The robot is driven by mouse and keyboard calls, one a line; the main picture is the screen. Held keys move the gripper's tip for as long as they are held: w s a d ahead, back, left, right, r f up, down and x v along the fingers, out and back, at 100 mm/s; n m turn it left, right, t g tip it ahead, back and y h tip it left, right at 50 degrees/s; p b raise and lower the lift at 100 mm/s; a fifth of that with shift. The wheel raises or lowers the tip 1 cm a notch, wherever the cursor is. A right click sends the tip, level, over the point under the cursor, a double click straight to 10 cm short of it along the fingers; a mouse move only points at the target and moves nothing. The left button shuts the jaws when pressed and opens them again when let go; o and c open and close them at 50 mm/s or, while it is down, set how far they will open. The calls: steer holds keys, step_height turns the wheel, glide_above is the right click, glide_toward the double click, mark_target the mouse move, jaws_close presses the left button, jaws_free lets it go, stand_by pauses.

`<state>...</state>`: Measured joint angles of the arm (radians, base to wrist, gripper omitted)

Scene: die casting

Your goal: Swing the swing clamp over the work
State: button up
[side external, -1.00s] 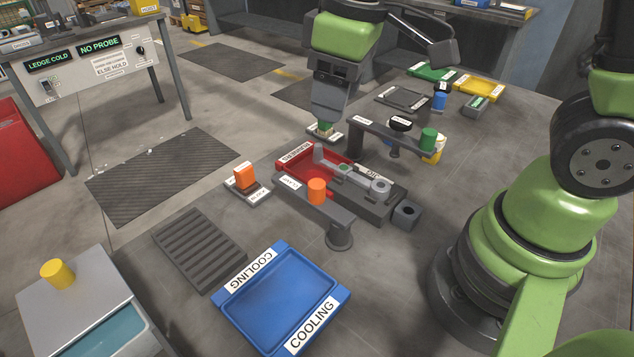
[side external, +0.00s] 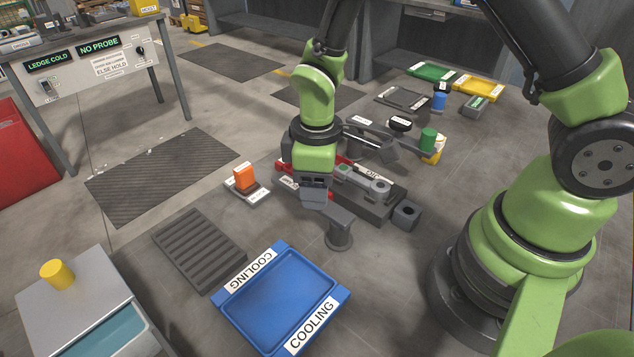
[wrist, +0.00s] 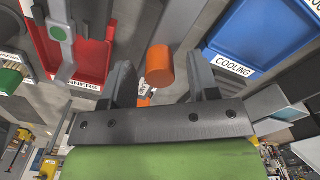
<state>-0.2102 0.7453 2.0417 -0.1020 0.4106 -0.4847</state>
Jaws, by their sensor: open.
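Two arms on posts stand around the die block (side external: 378,205); I cannot tell which is the swing clamp. The near one (side external: 338,216) has an orange knob, hidden by my gripper in the side view. In the wrist view this orange knob (wrist: 160,65) stands between my fingers with gaps on both sides. The near arm's labelled end is partly hidden.
A red runners tray (wrist: 88,58) lies beside the die, mostly hidden in the side view. A blue cooling tray (side external: 232,298) lies in front. An orange block (side external: 244,177) stands on a small plate to the left. A small dark block (side external: 406,214) sits to the right.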

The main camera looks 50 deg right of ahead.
steer(key=shift+f, duration=0.25)
jaws_close()
